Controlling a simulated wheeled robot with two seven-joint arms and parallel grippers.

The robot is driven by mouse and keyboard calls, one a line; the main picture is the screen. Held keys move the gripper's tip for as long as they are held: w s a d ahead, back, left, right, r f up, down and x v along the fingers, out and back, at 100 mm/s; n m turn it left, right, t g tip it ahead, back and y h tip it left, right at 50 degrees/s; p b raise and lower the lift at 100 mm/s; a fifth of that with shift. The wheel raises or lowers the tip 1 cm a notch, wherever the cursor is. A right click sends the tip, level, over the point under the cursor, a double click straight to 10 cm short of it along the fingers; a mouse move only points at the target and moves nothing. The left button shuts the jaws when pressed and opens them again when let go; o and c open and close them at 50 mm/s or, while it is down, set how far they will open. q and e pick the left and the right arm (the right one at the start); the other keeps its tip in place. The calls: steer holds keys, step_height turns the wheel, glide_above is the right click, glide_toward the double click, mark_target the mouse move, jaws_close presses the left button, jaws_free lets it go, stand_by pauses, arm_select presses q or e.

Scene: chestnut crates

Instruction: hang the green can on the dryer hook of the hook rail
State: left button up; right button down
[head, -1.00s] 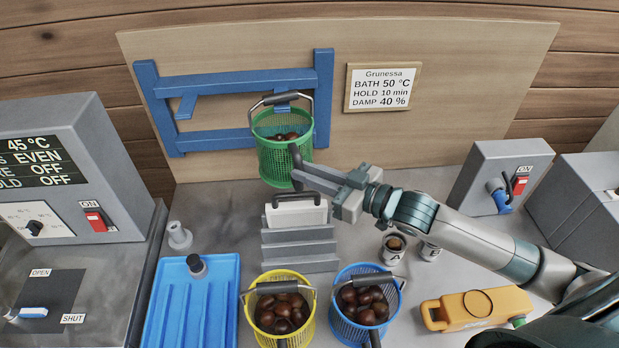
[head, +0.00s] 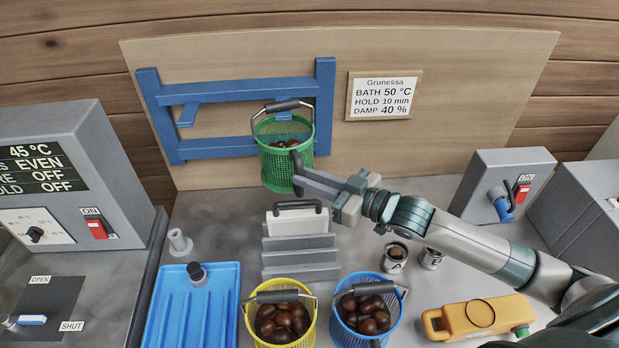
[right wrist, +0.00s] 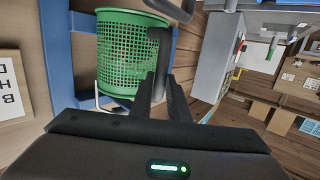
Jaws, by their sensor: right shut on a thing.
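The green can (head: 284,165), a mesh basket of chestnuts with a wire bail and a dark grip, is upright in front of the right part of the blue hook rail (head: 215,146). My right gripper (head: 301,180) is shut on its dark side handle. The bail's grip (head: 282,106) is at the right hook (head: 284,116), part of which shows just below it; I cannot tell whether the bail rests on the hook. The left hook (head: 187,115) is empty. The right wrist view shows the can (right wrist: 130,55) beyond my fingers (right wrist: 158,92). My left gripper is out of view.
Below the can stands a grey stepped block (head: 298,257) with a white handled piece. Yellow (head: 279,286) and blue (head: 366,283) cans of chestnuts stand at the front. A blue tray (head: 175,325), an orange case (head: 478,319) and grey machines flank them.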

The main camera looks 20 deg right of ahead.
steer(key=shift+r, duration=0.2)
steer(key=c, duration=1.6)
jaws_free()
steer(key=shift+b+v, duration=2.4)
steer(key=shift+v, duration=6.3)
steer(key=shift+s, duration=0.1)
